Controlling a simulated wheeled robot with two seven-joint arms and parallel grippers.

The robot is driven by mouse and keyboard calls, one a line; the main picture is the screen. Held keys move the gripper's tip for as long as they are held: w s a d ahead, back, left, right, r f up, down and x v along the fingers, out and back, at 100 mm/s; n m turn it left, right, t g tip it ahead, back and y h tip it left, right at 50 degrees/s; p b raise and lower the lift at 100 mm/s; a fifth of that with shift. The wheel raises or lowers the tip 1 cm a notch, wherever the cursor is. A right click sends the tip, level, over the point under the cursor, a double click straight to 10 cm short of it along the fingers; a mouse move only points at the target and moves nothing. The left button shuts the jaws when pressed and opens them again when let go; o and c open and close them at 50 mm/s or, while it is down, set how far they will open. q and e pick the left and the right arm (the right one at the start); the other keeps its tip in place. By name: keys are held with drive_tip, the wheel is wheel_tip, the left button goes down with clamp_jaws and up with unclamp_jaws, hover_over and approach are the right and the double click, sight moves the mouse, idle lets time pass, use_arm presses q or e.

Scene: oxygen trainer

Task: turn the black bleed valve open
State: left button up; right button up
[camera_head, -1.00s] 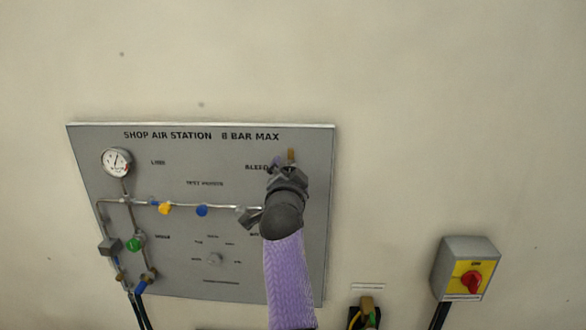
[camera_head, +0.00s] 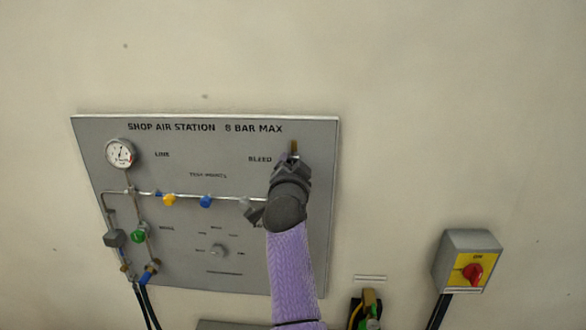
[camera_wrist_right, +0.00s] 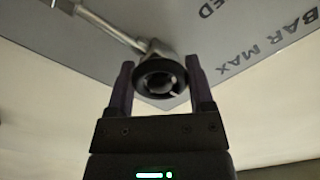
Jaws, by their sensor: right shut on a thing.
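The black bleed valve (camera_wrist_right: 145,84) shows in the right wrist view as a round black knob with a pale mark on its face, on a metal pipe fitting. My right gripper (camera_wrist_right: 160,68) is shut on its rim, one finger on each side. In the head view my right gripper (camera_head: 292,163) is at the upper right of the grey panel (camera_head: 110,210), beside the BLEED label. It hides the knob there; a short brass piece (camera_head: 294,147) shows above it. My left gripper is not in view.
The panel also carries a gauge (camera_head: 120,153), a yellow knob (camera_head: 169,199), a blue knob (camera_head: 206,201) and a green knob (camera_head: 138,236). A grey and yellow switch box with a red knob (camera_head: 473,274) is at right. The wall above is bare.

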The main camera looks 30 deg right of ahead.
drive_tip(key=n, duration=0.4)
drive_tip(key=n+p, duration=0.1)
drive_tip(key=n, duration=0.3)
drive_tip(key=shift+r+n, duration=0.1)
drive_tip(key=shift+n, duration=0.3)
drive_tip(key=n+p, duration=0.1)
drive_tip(key=n, duration=0.3)
drive_tip(key=n+p, duration=0.1)
drive_tip(key=n, duration=0.4)
drive_tip(key=n+p, duration=0.2)
drive_tip(key=n, duration=0.2)
drive_tip(key=shift+n, duration=0.3)
drive_tip(key=n+p, duration=0.2)
drive_tip(key=n, duration=0.2)
drive_tip(key=shift+n, duration=0.3)
drive_tip(key=n+p, duration=0.2)
drive_tip(key=n, duration=0.3)
drive_tip(key=shift+n+p, duration=0.8)
drive_tip(key=shift+n, duration=0.7)
drive_tip(key=shift+f, duration=0.2)
